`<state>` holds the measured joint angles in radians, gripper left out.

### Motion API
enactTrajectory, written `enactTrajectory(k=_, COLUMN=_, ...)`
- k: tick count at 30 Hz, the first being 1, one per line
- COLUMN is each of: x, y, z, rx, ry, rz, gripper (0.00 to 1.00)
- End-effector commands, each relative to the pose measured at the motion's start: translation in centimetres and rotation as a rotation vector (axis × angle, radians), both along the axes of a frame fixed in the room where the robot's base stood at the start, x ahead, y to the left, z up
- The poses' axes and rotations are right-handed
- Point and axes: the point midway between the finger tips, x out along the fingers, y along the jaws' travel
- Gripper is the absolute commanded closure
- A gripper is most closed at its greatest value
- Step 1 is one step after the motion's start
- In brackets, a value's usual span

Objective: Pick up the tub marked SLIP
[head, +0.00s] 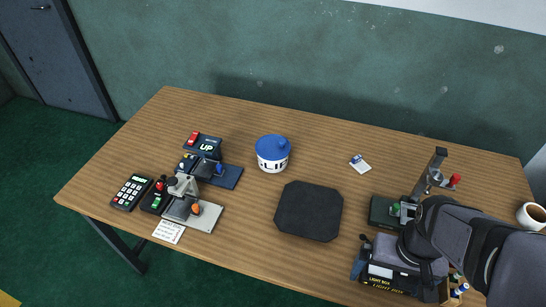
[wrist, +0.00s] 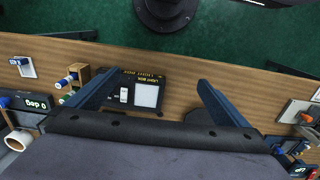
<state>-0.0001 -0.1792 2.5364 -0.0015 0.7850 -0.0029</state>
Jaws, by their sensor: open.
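The tub (head: 272,163) is white with dark lettering, of which "LIP" is partly readable, and has a blue lid. It stands upright on the wooden table, left of the dark square mat (head: 308,211) and a little farther back. My gripper (wrist: 160,84) is open and empty, its two blue fingers spread apart above the table's front right part. It is well to the right of the tub. In the head view my arm hides most of it. I cannot make out the tub in the wrist view.
Left of the tub are a blue "UP" device (head: 206,147), a calculator (head: 131,192) and a small splicer-like tool (head: 185,200). A light box (head: 388,281) lies under my gripper, and a metal stand (head: 436,172) is behind it. A mug (head: 531,215) stands far right. Bare table surrounds the tub.

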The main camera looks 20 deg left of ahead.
Motion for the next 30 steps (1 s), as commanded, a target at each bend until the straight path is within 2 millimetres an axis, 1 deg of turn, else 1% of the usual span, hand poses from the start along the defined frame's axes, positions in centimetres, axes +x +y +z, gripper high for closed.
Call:
enactTrajectory(k=2, x=0.1, y=0.0, z=1.4, rx=0.000, ry=-0.008, rz=0.000, gripper=0.00)
enactTrajectory(k=7, x=0.1, y=0.0, z=3.8, rx=0.000, ry=-0.007, rz=0.000, gripper=0.00)
enactTrajectory(k=9, x=2.1, y=1.5, z=2.9, rx=0.032, ry=-0.051, rz=0.036, gripper=0.00)
enactTrajectory(k=11, x=3.8, y=2.8, z=2.7, rx=0.059, ry=-0.095, rz=0.064, gripper=0.00)
enactTrajectory(k=14, x=6.8, y=5.1, z=2.4, rx=0.104, ry=-0.176, rz=0.111, gripper=0.00)
enactTrajectory(k=17, x=10.2, y=8.0, z=2.3, rx=0.154, ry=-0.272, rz=0.160, gripper=0.00)
enactTrajectory(k=18, x=11.8, y=9.4, z=2.3, rx=0.175, ry=-0.319, rz=0.181, gripper=0.00)
enactTrajectory(k=20, x=14.3, y=11.7, z=2.4, rx=0.208, ry=-0.394, rz=0.214, gripper=0.00)
enactTrajectory(k=21, x=16.1, y=13.5, z=2.5, rx=0.231, ry=-0.451, rz=0.235, gripper=0.00)
enactTrajectory(k=23, x=19.0, y=16.4, z=2.8, rx=0.264, ry=-0.546, rz=0.267, gripper=0.00)
enactTrajectory(k=24, x=20.9, y=18.6, z=3.1, rx=0.284, ry=-0.617, rz=0.285, gripper=0.00)
enactTrajectory(k=26, x=23.8, y=22.0, z=3.5, rx=0.308, ry=-0.726, rz=0.307, gripper=0.00)
enactTrajectory(k=27, x=25.5, y=24.1, z=3.9, rx=0.319, ry=-0.800, rz=0.313, gripper=0.00)
enactTrajectory(k=30, x=28.9, y=28.6, z=4.7, rx=0.321, ry=-0.961, rz=0.309, gripper=0.00)
